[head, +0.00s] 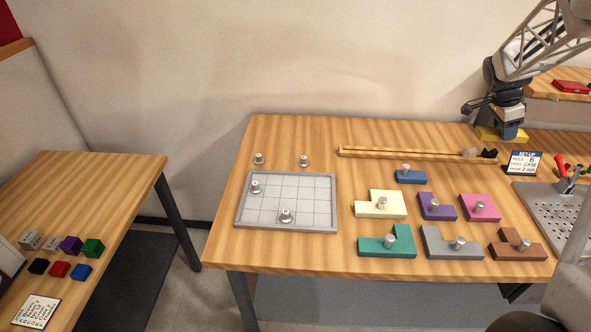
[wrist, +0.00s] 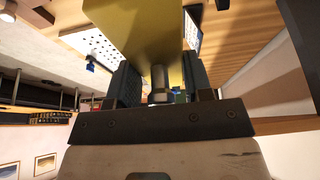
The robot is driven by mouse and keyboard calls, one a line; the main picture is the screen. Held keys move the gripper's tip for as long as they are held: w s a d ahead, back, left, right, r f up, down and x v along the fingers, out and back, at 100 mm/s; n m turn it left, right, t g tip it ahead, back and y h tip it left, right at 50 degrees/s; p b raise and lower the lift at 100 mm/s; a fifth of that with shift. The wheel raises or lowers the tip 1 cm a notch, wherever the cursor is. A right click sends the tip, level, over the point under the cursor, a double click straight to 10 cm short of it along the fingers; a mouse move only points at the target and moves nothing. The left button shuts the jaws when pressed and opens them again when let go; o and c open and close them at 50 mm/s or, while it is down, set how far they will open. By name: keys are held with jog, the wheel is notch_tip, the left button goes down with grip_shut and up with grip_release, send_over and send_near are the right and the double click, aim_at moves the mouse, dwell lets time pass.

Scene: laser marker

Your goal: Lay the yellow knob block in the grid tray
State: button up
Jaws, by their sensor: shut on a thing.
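My gripper (head: 508,122) is at the back right of the table in the head view, over the area behind the sign. It is shut on the knob of the yellow knob block (head: 488,134). In the wrist view the yellow block (wrist: 135,28) fills the top middle, and its grey knob sits between the two dark fingers of my gripper (wrist: 160,82). The arm partly hides the block in the head view, so its full outline is not clear. The grid tray (head: 238,214) lies at the table's left, far from my gripper, with two metal knobs on its cells.
Several knob blocks lie right of the tray, including cream (head: 372,209), teal (head: 373,248) and blue (head: 411,177). Two metal knobs (head: 304,161) stand behind the tray. A wooden rail (head: 400,153) crosses the back. A sign (head: 523,164) and a perforated metal plate (head: 540,205) are at right.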

jog(key=s+a+f, duration=0.1)
jog(key=a+f, duration=0.2)
jog(key=a, duration=1.4)
jog(key=s+a+f, duration=0.1)
jog(key=a+f, duration=0.2)
jog(key=a, duration=1.4)
jog(key=s+a+f, duration=0.2)
jog(key=s+a, duration=0.3)
jog(key=a, duration=0.3)
jog(key=s+a+f, duration=0.2)
jog(key=s+a, duration=0.4)
jog(key=a, duration=0.2)
jog(key=s+a+f, duration=0.2)
jog(key=s+a, duration=0.3)
jog(key=a, duration=0.3)
jog(key=shift+s+a, duration=0.3)
jog(key=shift+a, duration=0.05)
jog(key=w+a, duration=0.2)
jog(key=w, duration=0.3)
jog(key=w+a+f, duration=0.1)
jog(key=w+a, duration=0.1)
jog(key=w, duration=0.2)
jog(key=w+a, duration=0.2)
jog(key=w, duration=0.3)
jog(key=shift+w+a+f, duration=0.2)
jog(key=shift+w+a, duration=0.05)
jog(key=shift+w, duration=0.1)
jog(key=shift+f, duration=0.1)
